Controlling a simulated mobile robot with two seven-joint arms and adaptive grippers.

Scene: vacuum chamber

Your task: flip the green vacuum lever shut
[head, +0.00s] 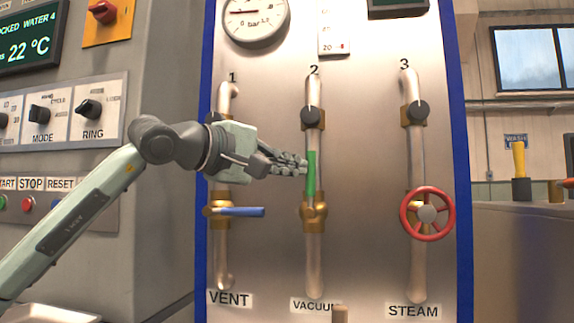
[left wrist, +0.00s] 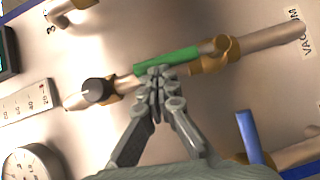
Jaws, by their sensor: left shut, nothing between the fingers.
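The green vacuum lever (head: 311,175) points straight up along pipe 2, above its brass valve (head: 314,210) and the VACUUM label. It also shows in the left wrist view (left wrist: 168,60), lying along the pipe. My left gripper (head: 303,165) is shut and empty, with its fingertips at the left side of the green lever, near its middle. In the left wrist view the closed fingertips (left wrist: 158,74) are right beside the lever; I cannot tell whether they touch it. My right gripper is not in view.
The blue vent lever (head: 236,212) lies horizontal on pipe 1, below my left gripper. The red steam handwheel (head: 427,213) is on pipe 3 at the right. A gauge (head: 255,14) sits above. A control panel (head: 65,112) with knobs stands at the left.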

